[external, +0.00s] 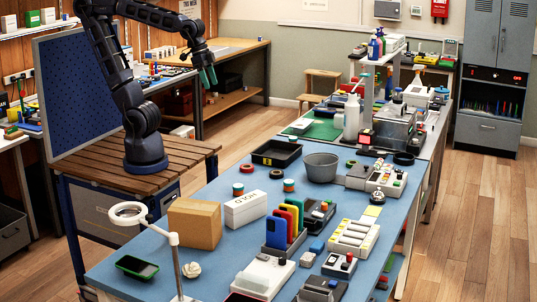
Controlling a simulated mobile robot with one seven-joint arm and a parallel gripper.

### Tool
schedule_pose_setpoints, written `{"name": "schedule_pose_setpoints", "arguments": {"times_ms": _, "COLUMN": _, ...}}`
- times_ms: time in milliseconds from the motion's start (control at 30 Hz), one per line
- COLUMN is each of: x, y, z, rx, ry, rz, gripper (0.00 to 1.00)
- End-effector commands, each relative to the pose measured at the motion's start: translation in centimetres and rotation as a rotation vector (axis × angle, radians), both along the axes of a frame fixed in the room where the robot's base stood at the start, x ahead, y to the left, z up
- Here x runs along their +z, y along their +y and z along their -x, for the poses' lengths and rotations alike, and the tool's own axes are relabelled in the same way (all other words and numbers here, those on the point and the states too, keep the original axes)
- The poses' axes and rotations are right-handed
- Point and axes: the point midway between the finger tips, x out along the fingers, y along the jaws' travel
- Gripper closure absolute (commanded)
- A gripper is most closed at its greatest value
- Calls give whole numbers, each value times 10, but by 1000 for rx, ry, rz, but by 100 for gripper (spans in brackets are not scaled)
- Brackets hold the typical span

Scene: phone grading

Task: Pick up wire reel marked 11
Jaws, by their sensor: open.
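Small reel-like spools stand on the blue table. One, red and green (238,189), is behind the white box. Another, green and red (289,185), is to its right. A low dark ring-like roll (276,173) lies between and behind them. No number is readable on any of them, so I cannot tell which is marked 11. My gripper (208,77) is open and empty, pointing down high above the gap behind the wooden stand, well away from the spools.
A black tray (276,153) and a grey bowl (321,167) stand just behind the spools. A white box (246,209), a cardboard box (194,224) and a coloured phone rack (283,231) stand in front. The table's left edge is partly clear.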

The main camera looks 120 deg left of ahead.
Motion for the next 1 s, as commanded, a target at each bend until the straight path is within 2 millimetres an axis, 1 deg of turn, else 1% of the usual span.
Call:
{"name": "schedule_pose_setpoints", "arguments": {"times_ms": 33, "x": -1, "y": 10, "z": -12, "rx": 36, "ry": 13, "rz": 9, "gripper": 33}}
{"name": "schedule_pose_setpoints", "arguments": {"times_ms": 167, "x": -4, "y": 36, "z": -41, "rx": 121, "ry": 37, "rz": 31, "gripper": 33}}
{"name": "schedule_pose_setpoints", "arguments": {"times_ms": 200, "x": -5, "y": 46, "z": -49, "rx": 149, "ry": 43, "rz": 37, "gripper": 33}}
{"name": "schedule_pose_setpoints", "arguments": {"times_ms": 367, "x": -14, "y": 85, "z": -81, "rx": 257, "ry": 70, "rz": 62, "gripper": 33}}
{"name": "schedule_pose_setpoints", "arguments": {"times_ms": 500, "x": -26, "y": 123, "z": -106, "rx": 351, "ry": 93, "rz": 83, "gripper": 33}}
{"name": "schedule_pose_setpoints", "arguments": {"times_ms": 567, "x": -32, "y": 140, "z": -115, "rx": 392, "ry": 101, "rz": 92, "gripper": 33}}
{"name": "schedule_pose_setpoints", "arguments": {"times_ms": 767, "x": -58, "y": 202, "z": -142, "rx": 530, "ry": 132, "rz": 119, "gripper": 33}}
{"name": "schedule_pose_setpoints", "arguments": {"times_ms": 867, "x": -75, "y": 235, "z": -151, "rx": 598, "ry": 149, "rz": 131, "gripper": 33}}
{"name": "schedule_pose_setpoints", "arguments": {"times_ms": 900, "x": -82, "y": 249, "z": -155, "rx": 626, "ry": 155, "rz": 136, "gripper": 33}}
{"name": "schedule_pose_setpoints", "arguments": {"times_ms": 967, "x": -93, "y": 269, "z": -159, "rx": 665, "ry": 164, "rz": 144, "gripper": 33}}
{"name": "schedule_pose_setpoints", "arguments": {"times_ms": 1000, "x": -100, "y": 283, "z": -161, "rx": 693, "ry": 169, "rz": 148, "gripper": 33}}
